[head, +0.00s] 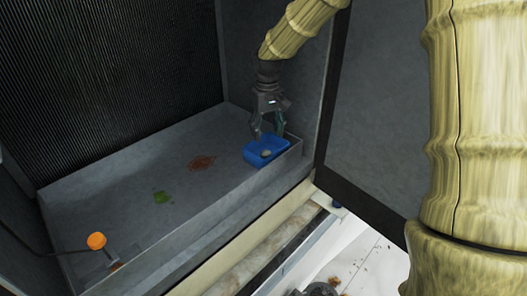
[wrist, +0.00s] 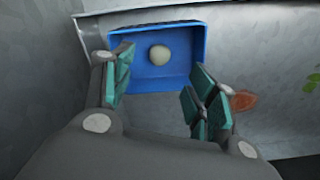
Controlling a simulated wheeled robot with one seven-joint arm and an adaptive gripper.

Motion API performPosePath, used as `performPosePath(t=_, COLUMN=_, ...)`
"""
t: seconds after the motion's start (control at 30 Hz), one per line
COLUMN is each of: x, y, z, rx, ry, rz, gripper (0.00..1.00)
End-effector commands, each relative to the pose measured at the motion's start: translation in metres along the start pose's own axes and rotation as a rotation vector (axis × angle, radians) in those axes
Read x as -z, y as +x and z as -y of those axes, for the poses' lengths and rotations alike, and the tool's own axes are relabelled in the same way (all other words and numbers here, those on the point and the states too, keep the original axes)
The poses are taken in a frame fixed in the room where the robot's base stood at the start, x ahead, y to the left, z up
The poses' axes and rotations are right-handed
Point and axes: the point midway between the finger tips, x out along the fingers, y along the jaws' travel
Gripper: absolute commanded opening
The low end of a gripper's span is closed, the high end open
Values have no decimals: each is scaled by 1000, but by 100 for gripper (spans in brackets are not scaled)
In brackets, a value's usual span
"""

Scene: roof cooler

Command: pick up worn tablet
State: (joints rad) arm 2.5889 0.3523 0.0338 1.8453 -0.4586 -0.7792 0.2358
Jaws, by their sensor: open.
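The worn tablet (head: 266,153) is a small, pale, rounded piece lying in a blue tray (head: 252,158) at the right end of the cooler basin. In the wrist view the tablet (wrist: 160,55) lies inside the blue tray (wrist: 200,40), toward its far side. My gripper (head: 266,136) is above the tray, pointing down. In the wrist view its teal-padded fingers (wrist: 160,98) are spread apart with nothing between them, and the tablet shows beyond them.
The grey basin (head: 120,190) has walls around it, with its right end wall close to the tray. A brown stain (head: 201,162), a green patch (head: 162,198) and an orange float ball (head: 96,240) on a rod are to the left. A dark-edged panel (head: 385,110) stands at right.

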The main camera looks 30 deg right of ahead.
Motion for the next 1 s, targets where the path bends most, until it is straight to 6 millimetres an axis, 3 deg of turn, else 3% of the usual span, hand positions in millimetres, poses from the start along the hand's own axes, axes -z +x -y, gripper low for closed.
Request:
performPosePath(t=0.2, x=0, y=24, z=-2, rx=0, ry=3, rz=0, gripper=58)
performPosePath(t=0.47, x=1, y=35, z=0, rx=0, ry=0, rz=0, gripper=58)
performPosePath(t=0.8, x=5, y=69, z=4, rx=-1, ry=-1, rz=1, gripper=58)
performPosePath(t=1.0, x=5, y=80, z=4, rx=-1, ry=-1, rz=-1, gripper=58)
